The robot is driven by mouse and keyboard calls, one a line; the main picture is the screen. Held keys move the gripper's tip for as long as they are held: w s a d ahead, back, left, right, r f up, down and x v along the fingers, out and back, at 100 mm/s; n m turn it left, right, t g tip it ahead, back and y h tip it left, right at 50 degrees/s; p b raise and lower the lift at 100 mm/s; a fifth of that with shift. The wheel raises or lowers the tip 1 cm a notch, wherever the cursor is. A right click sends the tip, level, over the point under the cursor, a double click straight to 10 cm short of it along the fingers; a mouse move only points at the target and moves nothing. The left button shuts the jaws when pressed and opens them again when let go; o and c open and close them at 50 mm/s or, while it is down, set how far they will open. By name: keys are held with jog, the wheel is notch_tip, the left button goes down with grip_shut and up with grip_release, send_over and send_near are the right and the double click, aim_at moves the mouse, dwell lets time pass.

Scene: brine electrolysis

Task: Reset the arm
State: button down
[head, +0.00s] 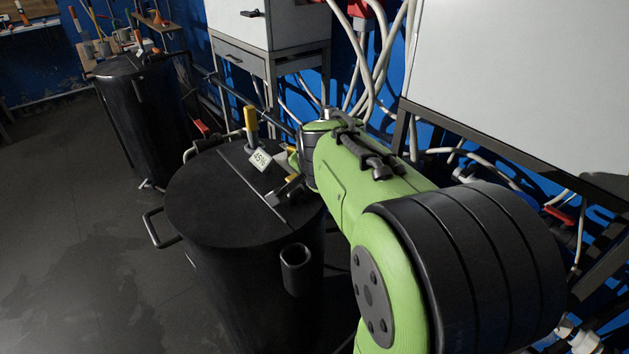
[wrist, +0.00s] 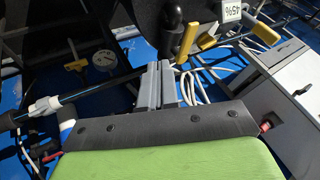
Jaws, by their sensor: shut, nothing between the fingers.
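My arm (head: 385,205) is green and black and reaches from the lower right of the head view toward the right side of a large black tank. My gripper (wrist: 159,68) shows in the wrist view as two grey fingers close together, shut with nothing between them. It is hard to make out in the head view, behind the far end of the arm. The black tank (head: 215,205) has a flat lid, a side handle and a short open pipe (head: 296,268). A white tag reading 45% (head: 261,158) is by its yellow-topped fitting (head: 251,117); the tag also shows in the wrist view (wrist: 231,11).
A second black tank (head: 140,115) stands at the back left, near a bench with tools. A grey cabinet (head: 270,50) and a large pale panel (head: 530,85) stand behind the arm, with white hoses (head: 372,75) between. Open floor (head: 70,220) lies at left.

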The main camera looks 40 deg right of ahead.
jog(key=shift+s+a+r, duration=0.2)
jog(key=shift+a+r, duration=0.05)
jog(key=shift+r, duration=0.25)
jog(key=s+a+r+n+y+p, duration=0.3)
jog(key=s+a+n+p, duration=0.2)
jog(key=s+a+n, duration=1)
jog(key=s+a, duration=0.1)
jog(key=s, duration=0.2)
jog(key=shift+a+r+g+y+p, duration=0.15)
jog(key=shift+a+g+y+p, duration=0.1)
jog(key=shift+g+y+p, duration=0.15)
